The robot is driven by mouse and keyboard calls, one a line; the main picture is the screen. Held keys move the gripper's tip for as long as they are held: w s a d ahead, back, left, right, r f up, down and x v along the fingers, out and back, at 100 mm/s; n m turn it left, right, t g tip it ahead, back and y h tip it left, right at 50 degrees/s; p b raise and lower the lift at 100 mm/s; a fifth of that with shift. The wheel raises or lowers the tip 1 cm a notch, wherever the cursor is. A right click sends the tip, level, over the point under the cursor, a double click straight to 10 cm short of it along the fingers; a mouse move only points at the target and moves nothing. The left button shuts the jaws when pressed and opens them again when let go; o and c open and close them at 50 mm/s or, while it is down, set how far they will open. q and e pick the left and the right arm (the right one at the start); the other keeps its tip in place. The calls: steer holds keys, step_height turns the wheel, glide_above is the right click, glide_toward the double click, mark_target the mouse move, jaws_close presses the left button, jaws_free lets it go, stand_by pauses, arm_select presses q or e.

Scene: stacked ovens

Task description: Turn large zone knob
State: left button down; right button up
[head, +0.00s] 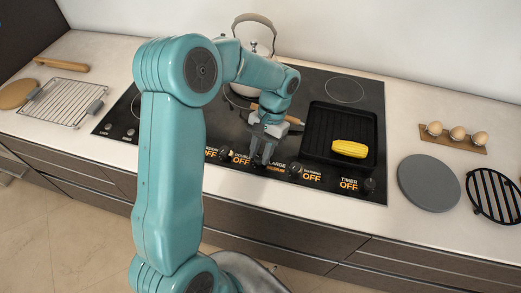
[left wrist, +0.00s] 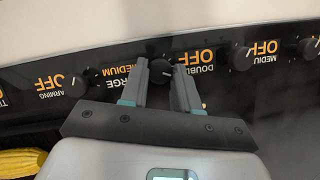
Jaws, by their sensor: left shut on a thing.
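The large zone knob (left wrist: 160,74) is a small round black knob on the cooktop's front strip. In the left wrist view it sits between the two fingers of my left gripper (left wrist: 163,75), which is shut on it. The partly covered label next to it reads "LARGE" with "MEDIUM" in orange (left wrist: 128,69). In the head view my left gripper (head: 262,160) reaches down to the front strip of the black cooktop (head: 225,135) and hides most of the knob. My right gripper is not in view.
Neighbouring knobs (left wrist: 240,58) show "OFF" displays. A black grill pan (head: 318,120) with yellow corn (head: 349,149) stands right of the gripper. A kettle (head: 250,50) is behind it. Eggs (head: 457,133) and a grey disc (head: 429,182) lie on the right counter.

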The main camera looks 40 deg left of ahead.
arm_select(q)
steer(key=shift+w+m, duration=0.1)
steer(key=shift+m, duration=0.3)
steer(key=c, duration=0.8)
jaws_free()
steer(key=v, duration=1.6)
steer(key=shift+d+r, duration=0.25)
